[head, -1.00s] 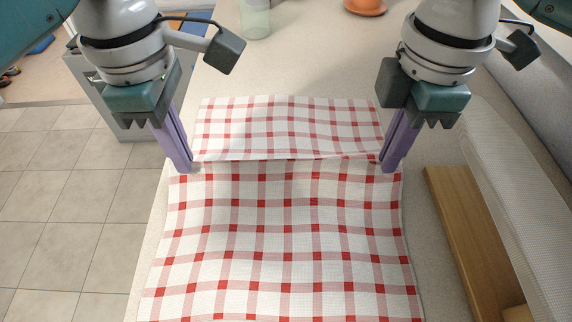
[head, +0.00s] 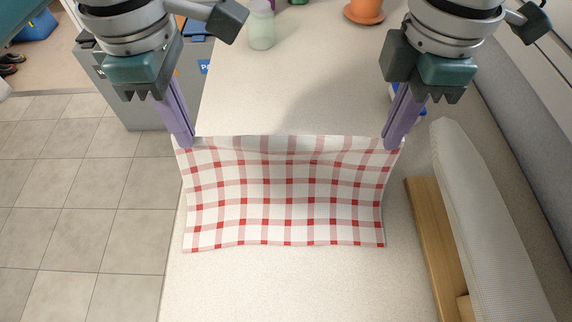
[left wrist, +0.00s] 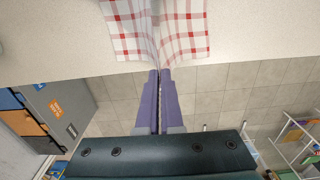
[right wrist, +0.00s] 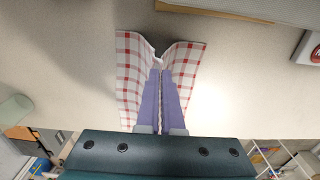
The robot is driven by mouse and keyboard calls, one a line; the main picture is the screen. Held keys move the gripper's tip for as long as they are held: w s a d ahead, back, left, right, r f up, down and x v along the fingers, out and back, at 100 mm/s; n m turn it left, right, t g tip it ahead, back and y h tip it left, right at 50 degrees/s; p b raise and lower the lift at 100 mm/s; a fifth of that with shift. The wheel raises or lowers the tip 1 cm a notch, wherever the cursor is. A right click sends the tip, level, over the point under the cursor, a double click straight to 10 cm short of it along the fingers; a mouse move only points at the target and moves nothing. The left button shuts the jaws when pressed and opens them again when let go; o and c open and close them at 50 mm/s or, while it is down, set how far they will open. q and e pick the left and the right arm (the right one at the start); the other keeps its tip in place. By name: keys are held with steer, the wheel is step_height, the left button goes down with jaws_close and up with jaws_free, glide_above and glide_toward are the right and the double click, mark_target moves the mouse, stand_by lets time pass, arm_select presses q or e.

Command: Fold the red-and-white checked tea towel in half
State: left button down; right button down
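The red-and-white checked tea towel (head: 285,195) is held up by its far edge between my two grippers in the head view. It hangs and spreads from there toward the near side, and its near edge shows as a single line over the counter. I cannot tell how much of it rests on the counter. My left gripper (head: 188,143) is shut on the towel's far left corner. My right gripper (head: 390,145) is shut on its far right corner. In the left wrist view the towel (left wrist: 125,30) spreads to both sides of the closed fingertips (left wrist: 158,75). The right wrist view shows the same (right wrist: 161,75).
The pale counter (head: 270,290) is clear in front of and behind the towel. A wooden board (head: 435,240) and a white ribbed slab (head: 485,220) lie at the right. A pale green bottle (head: 262,30) and a terracotta pot (head: 364,10) stand at the back. Tiled floor (head: 80,220) lies left.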

step_height(320, 180, up, 11)
steer(key=p, duration=0.9)
steer(key=shift+a+p, duration=0.15)
steer(key=shift+p, duration=0.15)
